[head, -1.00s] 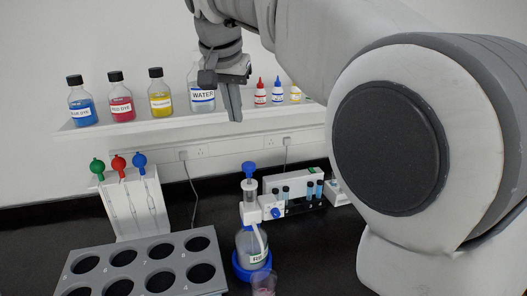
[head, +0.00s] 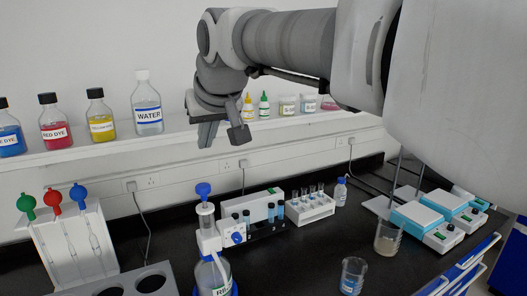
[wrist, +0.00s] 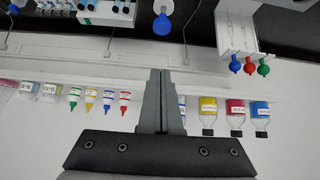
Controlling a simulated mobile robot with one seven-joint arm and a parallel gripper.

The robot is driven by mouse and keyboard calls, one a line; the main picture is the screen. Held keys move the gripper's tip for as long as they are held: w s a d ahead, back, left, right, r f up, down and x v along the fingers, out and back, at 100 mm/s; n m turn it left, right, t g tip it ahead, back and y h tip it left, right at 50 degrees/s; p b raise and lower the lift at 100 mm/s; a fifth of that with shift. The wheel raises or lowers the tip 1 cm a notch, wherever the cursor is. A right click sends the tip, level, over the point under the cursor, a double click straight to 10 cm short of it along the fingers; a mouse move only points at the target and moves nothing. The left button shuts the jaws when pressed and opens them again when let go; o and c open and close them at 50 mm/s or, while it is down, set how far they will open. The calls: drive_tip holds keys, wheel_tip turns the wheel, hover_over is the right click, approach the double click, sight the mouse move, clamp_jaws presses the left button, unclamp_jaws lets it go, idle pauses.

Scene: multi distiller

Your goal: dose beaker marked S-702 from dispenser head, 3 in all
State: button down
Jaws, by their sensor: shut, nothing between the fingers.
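The dispenser (head: 212,272) is a bottle with a white pump body, a blue knob on top and a blue collar, at the bottom centre-left in the head view. Its blue top also shows in the wrist view (wrist: 162,24). A clear beaker (head: 352,277) with a label stands on the bench to its right; a second beaker (head: 388,238) is behind that one. I cannot read either mark. Whatever is under the spout is below the picture edge. My gripper (head: 207,146) is shut and empty, raised in front of the shelf, above and apart from the dispenser.
A wall shelf (head: 80,152) carries dye bottles, a water bottle (head: 147,105) and small droppers. A pipette stand (head: 75,240), a holed rack (head: 145,285), vial racks (head: 309,206) and hotplates (head: 425,220) stand on the black bench. Bare bench lies between the dispenser and the beakers.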

hover_over(205, 189)
drive_tip(key=f, duration=0.6)
drive_tip(key=shift+w+a+f, duration=0.2)
drive_tip(key=shift+f, duration=0.2)
drive_tip(key=shift+s+d+f, duration=0.1)
drive_tip(key=shift+s+f, duration=0.1)
drive_tip(key=shift+f, duration=1.6)
drive_tip(key=shift+b, duration=0.3)
drive_tip(key=shift+d+f+b, duration=0.1)
drive_tip(key=shift+f+b, duration=0.9)
drive_tip(key=shift+f, duration=0.55)
